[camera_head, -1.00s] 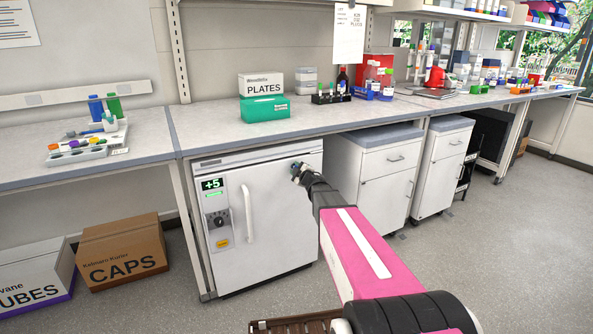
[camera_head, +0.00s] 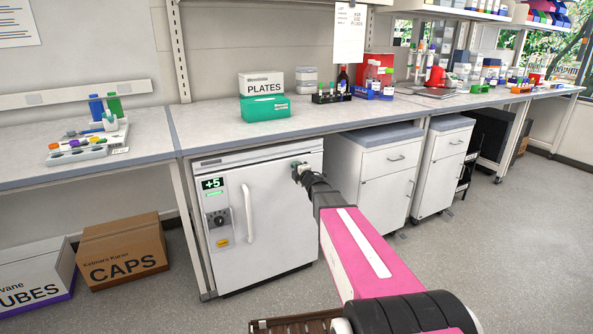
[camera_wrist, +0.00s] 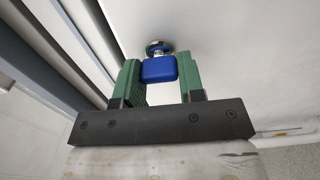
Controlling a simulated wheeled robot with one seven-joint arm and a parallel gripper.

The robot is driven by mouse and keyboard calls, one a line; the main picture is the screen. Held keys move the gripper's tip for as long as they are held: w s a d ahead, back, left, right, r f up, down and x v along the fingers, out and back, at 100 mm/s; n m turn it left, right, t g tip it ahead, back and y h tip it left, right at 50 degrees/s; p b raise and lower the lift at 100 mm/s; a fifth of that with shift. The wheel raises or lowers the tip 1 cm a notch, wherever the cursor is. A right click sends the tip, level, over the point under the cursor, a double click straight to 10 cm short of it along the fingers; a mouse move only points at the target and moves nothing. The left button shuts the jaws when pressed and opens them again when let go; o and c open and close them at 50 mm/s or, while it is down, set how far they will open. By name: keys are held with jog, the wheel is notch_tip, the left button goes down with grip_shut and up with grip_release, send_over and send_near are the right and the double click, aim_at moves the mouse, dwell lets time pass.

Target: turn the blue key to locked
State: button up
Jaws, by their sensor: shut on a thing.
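The blue key (camera_wrist: 159,69) sits between the two green fingers of my gripper (camera_head: 299,171), which is shut on it in the wrist view. A round metal lock (camera_wrist: 158,47) shows just behind the key, on the white door of the small fridge (camera_head: 275,215). In the head view my gripper is at the upper right part of that door, and the key is too small and covered to make out. The lock's marks are not visible, so I cannot tell the key's setting.
The fridge has a vertical handle (camera_head: 248,213) and a panel reading +5 (camera_head: 212,183). The bench top (camera_head: 210,133) overhangs it. A white drawer cabinet (camera_head: 385,185) stands to the right.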

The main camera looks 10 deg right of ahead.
dwell(0.3)
jog(key=o, duration=0.9)
jog(key=shift+o, duration=0.2)
jog(key=shift+s, duration=0.1)
jog(key=v, duration=1)
jog(key=shift+s, duration=0.35)
jog(key=shift+d, duration=0.15)
